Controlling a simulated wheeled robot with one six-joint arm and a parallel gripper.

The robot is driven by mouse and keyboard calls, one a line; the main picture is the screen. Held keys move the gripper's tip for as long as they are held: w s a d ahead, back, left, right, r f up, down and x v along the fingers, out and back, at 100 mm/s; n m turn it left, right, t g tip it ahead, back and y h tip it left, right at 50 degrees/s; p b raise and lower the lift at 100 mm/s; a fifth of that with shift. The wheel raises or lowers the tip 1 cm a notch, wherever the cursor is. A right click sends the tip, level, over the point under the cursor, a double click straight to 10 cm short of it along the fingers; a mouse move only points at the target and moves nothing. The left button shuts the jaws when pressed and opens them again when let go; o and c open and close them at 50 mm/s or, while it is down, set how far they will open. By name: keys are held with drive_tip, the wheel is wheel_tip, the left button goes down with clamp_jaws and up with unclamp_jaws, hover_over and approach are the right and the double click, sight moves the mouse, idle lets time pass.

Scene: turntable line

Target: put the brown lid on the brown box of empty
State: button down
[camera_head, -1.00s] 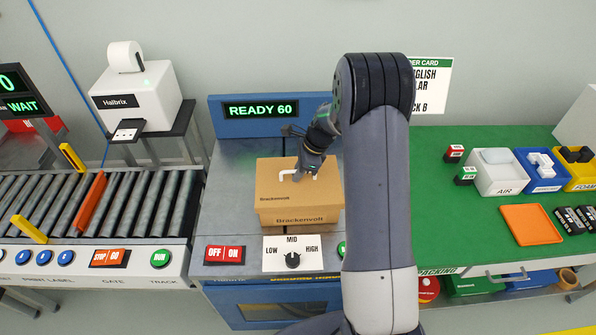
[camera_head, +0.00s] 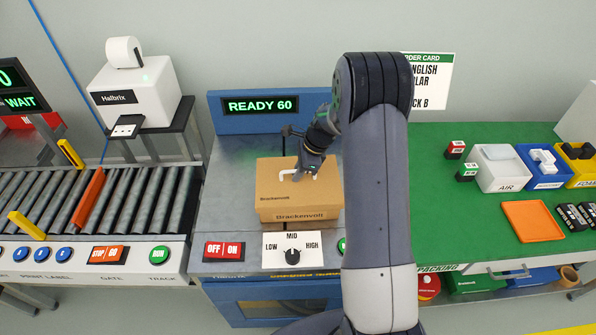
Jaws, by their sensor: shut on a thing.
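The brown lid (camera_head: 275,193) lies over the top of the brown box (camera_head: 300,216) on the metal station. A thin seam shows between lid and box at the front; I cannot tell whether the lid is fully seated. My gripper (camera_head: 297,177) is at the top of the lid, shut on its white handle (camera_head: 286,176). The inside of the box is hidden by the lid. My arm covers the right side of the station.
A READY 60 display (camera_head: 261,106) stands behind the box. OFF/ON buttons (camera_head: 224,251) and a LOW-MID-HIGH dial (camera_head: 292,256) are in front. A roller conveyor (camera_head: 130,207) is at left, a green packing table (camera_head: 450,215) with bins at right.

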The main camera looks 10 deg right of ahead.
idle(0.3)
drive_tip(key=c, duration=1.4)
unclamp_jaws()
drive_tip(key=shift+c, duration=0.2)
drive_tip(key=shift+r, duration=0.1)
drive_tip(key=b+v, duration=0.1)
drive_tip(key=v, duration=0.9)
drive_tip(key=shift+d+r, duration=0.2)
drive_tip(key=shift+r, duration=0.15)
drive_tip(key=p+x, duration=0.1)
drive_tip(key=x, duration=0.9)
drive_tip(key=shift+a+f, duration=0.2)
drive_tip(key=shift+f, duration=0.15)
drive_tip(key=shift+r, duration=0.2)
